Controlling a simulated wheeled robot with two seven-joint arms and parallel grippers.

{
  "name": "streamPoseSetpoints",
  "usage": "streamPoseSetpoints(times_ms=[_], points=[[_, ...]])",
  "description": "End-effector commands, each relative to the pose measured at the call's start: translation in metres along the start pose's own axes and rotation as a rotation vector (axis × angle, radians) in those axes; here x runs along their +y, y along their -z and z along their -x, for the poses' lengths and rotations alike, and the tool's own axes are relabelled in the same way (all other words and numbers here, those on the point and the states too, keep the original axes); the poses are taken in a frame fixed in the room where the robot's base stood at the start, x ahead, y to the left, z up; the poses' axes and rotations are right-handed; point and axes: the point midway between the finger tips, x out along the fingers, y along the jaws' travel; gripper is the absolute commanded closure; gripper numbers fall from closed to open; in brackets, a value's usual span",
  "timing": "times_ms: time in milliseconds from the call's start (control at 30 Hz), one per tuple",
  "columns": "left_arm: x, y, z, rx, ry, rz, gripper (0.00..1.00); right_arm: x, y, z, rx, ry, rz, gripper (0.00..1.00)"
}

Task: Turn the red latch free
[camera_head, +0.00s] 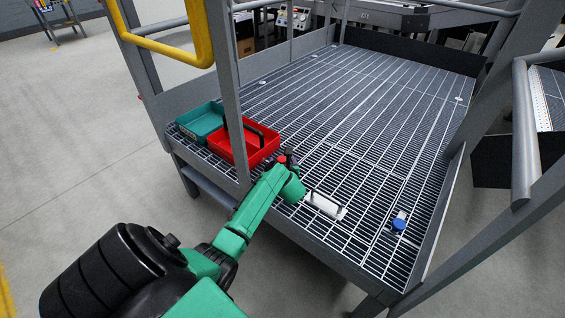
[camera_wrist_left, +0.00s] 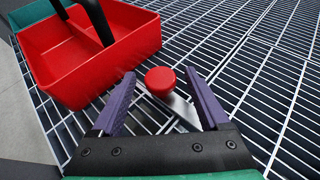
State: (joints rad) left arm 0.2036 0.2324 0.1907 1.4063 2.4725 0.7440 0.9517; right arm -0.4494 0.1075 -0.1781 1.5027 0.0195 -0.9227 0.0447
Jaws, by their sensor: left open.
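The red latch has a round red knob (camera_wrist_left: 160,80) on a pale metal plate (camera_wrist_left: 180,108), low on the grating. In the wrist view the knob lies between the tips of my left gripper (camera_wrist_left: 160,75). Its two purple fingers are spread, with a gap on each side of the knob. In the head view my left gripper (camera_head: 290,161) is at the near side of the catwalk, and a small part of the red knob (camera_head: 282,159) shows beside it. The green wrist hides most of the latch there. My right gripper is not in view.
A red tote with a black handle (camera_head: 262,151) stands just left of the latch, with a teal tote (camera_head: 199,122) beyond it. A white plate (camera_head: 325,205) and a blue knob (camera_head: 398,224) lie to the right. A grey post (camera_head: 231,95) stands near my arm.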

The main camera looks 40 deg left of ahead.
Motion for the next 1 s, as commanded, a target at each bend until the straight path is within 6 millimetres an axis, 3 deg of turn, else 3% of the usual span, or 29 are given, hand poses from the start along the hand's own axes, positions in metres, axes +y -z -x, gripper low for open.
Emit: streamPoseSetpoints(times_ms=[200, 233, 433, 1000], points=[[-0.0001, -0.0003, -0.0009, 0.0, 0.0, -0.001, 0.22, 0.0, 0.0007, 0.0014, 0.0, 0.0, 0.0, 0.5], [-0.0001, -0.0003, -0.0009, 0.0, 0.001, -0.001, 0.25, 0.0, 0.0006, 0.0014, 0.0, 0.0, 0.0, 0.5], [-0.0002, -0.0002, -0.0007, 0.0, 0.001, -0.002, 1.0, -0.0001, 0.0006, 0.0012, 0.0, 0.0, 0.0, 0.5], [-0.0002, 0.0002, -0.0005, 0.0, 0.001, -0.002, 1.0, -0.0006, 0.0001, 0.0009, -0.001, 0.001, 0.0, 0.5]])
